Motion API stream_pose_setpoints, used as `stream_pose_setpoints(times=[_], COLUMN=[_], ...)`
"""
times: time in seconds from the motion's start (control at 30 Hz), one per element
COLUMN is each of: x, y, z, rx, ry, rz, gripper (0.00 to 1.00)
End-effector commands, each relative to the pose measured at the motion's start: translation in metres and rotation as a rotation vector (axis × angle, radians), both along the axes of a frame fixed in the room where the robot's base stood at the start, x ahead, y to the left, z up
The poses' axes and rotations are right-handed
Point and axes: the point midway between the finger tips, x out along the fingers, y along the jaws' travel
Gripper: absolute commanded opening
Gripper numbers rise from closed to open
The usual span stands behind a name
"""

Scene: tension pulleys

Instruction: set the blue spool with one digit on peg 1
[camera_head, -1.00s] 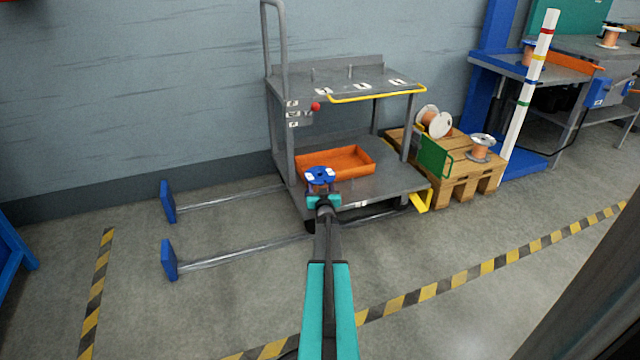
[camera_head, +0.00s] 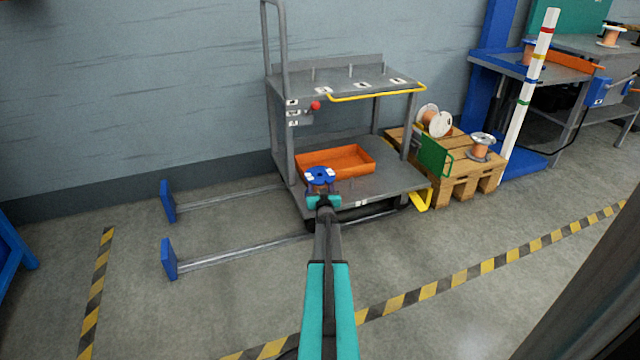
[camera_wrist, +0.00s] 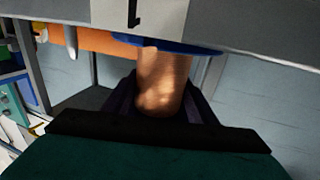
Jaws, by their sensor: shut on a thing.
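The blue spool (camera_head: 320,175) shows its blue flange with white marks in the head view. Its copper winding (camera_wrist: 163,82) shows in the wrist view, under the blue flange (camera_wrist: 165,43). My gripper (camera_head: 322,194) is shut on this spool, in front of the trolley's lower deck. The jaws also show in the wrist view around the winding (camera_wrist: 163,108). The trolley's upper shelf (camera_head: 345,88) carries upright pegs (camera_head: 350,71) and white labels (camera_head: 362,85); the label digits are too small to read in the head view.
An orange tray (camera_head: 352,160) lies on the lower deck (camera_head: 385,182). A red knob (camera_head: 315,105) is on the trolley's left side. A yellow rail (camera_head: 375,96) edges the upper shelf. A pallet (camera_head: 465,178) with other spools stands right. Two blue-ended bars lie left.

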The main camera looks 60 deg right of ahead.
Motion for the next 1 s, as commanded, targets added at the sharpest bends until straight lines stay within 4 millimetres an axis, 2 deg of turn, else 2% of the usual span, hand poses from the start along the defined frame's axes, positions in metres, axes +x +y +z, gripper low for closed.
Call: stream_pose_setpoints(times=[0.37, 0.4, 0.5, 1.0], x=[-0.0002, -0.0002, -0.0002, -0.004], y=[0.0001, 0.0001, 0.0001, 0.0047], z=[-0.006, -0.0062, -0.0058, -0.0032], rx=[0.006, 0.006, 0.005, 0.004], ry=[0.005, 0.005, 0.004, 0.003], rz=[-0.001, -0.001, -0.001, -0.001], gripper=[0.12, 0.56, 0.72, 0.74])
